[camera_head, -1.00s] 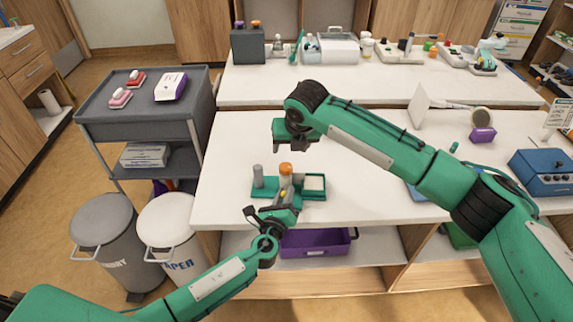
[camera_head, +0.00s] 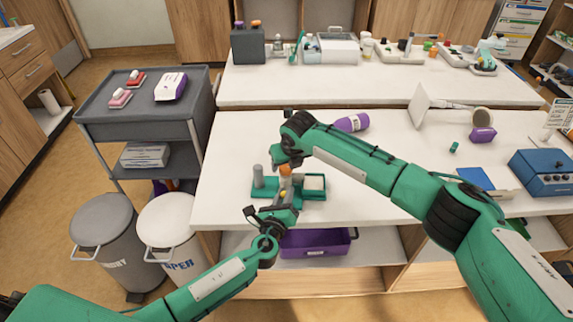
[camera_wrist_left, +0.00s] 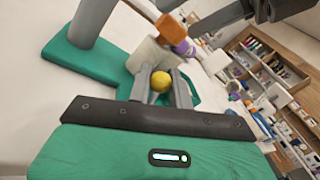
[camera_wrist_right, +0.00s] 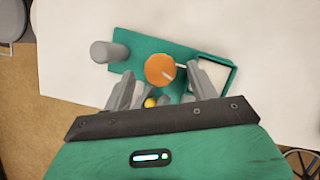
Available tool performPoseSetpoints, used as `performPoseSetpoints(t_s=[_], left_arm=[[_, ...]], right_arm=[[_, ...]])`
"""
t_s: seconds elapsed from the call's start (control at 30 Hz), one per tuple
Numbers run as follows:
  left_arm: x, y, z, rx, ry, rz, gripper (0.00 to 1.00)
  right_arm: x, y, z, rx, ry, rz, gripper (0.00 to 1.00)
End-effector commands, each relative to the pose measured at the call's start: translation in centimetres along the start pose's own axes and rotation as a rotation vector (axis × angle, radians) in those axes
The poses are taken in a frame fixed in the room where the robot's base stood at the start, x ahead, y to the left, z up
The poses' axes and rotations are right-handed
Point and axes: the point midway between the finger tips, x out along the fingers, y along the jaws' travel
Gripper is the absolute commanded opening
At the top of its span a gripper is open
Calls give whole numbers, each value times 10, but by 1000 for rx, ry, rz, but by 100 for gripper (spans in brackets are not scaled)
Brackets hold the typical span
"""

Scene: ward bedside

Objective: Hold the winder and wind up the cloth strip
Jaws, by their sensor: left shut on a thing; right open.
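The winder (camera_head: 313,196) is a green base on the white table, with an upright grey post (camera_head: 258,170) and an orange-topped part (camera_wrist_right: 158,70). A pale cylinder (camera_wrist_left: 148,53) stands below the orange top; I cannot tell if it is the cloth strip. My left gripper (camera_wrist_left: 165,78) is shut on the winder at its front, with a yellow knob (camera_wrist_left: 160,82) between the fingers. My right gripper (camera_wrist_right: 160,77) is open above the winder, its fingers on either side of the orange top. The right arm partly hides the winder in the head view.
A pale pad lies in a green frame (camera_wrist_right: 232,83) at the right of the base. A purple bottle (camera_head: 351,122) lies behind my right arm. A blue box (camera_head: 543,172) stands at the right. The table left of the winder is clear.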

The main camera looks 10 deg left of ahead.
Motion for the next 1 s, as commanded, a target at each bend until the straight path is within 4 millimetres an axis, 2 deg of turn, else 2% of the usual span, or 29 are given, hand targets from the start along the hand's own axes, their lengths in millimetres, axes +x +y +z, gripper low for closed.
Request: performPoseSetpoints(t_s=[0.2,0.5,0.73,1.0], left_arm=[[0,0,0,0,0,1,0],[0,0,0,0,0,1,0],[0,0,0,0,0,1,0],[0,1,0,0,0,1,0]], right_arm=[[14,0,-1,-1,0,0,59],[15,0,0,0,0,0,59],[15,0,0,0,0,0,14],[15,0,0,19,1,-9,14]])
